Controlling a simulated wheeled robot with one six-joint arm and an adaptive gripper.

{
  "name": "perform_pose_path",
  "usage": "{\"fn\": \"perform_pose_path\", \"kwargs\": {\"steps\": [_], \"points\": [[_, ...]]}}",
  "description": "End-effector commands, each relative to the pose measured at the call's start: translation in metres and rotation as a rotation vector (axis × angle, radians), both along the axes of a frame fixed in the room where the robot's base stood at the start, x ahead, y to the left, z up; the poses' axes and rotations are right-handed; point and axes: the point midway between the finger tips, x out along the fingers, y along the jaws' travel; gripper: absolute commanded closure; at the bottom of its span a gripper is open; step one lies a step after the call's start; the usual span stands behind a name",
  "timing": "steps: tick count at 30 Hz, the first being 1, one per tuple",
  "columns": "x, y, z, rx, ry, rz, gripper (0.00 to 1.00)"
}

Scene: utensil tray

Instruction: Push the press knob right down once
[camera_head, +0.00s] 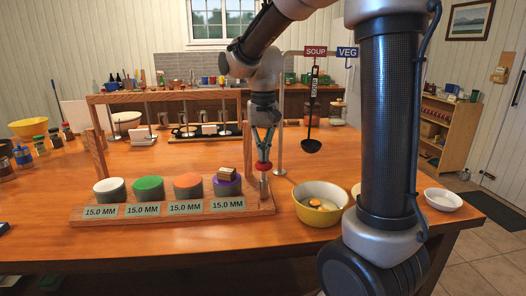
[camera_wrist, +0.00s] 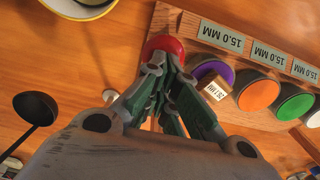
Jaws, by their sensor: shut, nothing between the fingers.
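The red press knob (camera_head: 263,166) tops a short metal post (camera_head: 264,186) at the right end of the wooden stand (camera_head: 160,215). In the wrist view the red knob (camera_wrist: 162,44) shows just beyond my fingertips. My gripper (camera_head: 264,157) points down over the knob, shut and empty; it also shows in the wrist view (camera_wrist: 160,66). Its tips look on or very close to the knob's top; I cannot tell whether they touch. The post still shows below the knob.
White, green, orange and purple round pads (camera_head: 226,186) stand left of the knob, with a small labelled block (camera_head: 227,173) on the purple one. A yellow bowl (camera_head: 321,217) stands to the right. A black ladle (camera_head: 311,146) hangs behind. A wooden rail (camera_head: 165,97) stands behind the stand.

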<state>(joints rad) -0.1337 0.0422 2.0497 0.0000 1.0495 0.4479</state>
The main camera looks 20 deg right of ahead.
Motion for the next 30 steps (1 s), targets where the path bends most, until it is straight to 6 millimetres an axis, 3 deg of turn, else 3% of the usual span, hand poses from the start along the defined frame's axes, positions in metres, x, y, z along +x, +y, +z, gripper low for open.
{"fn": "perform_pose_path", "kwargs": {"steps": [10, 18, 30], "points": [[0.0, 0.0, -0.002, 0.0, 0.001, 0.0, 1.0], [0.0, 0.0, -0.03, -0.001, 0.001, 0.0, 1.0], [0.0, -0.001, -0.024, 0.0, 0.003, -0.001, 1.0]]}}
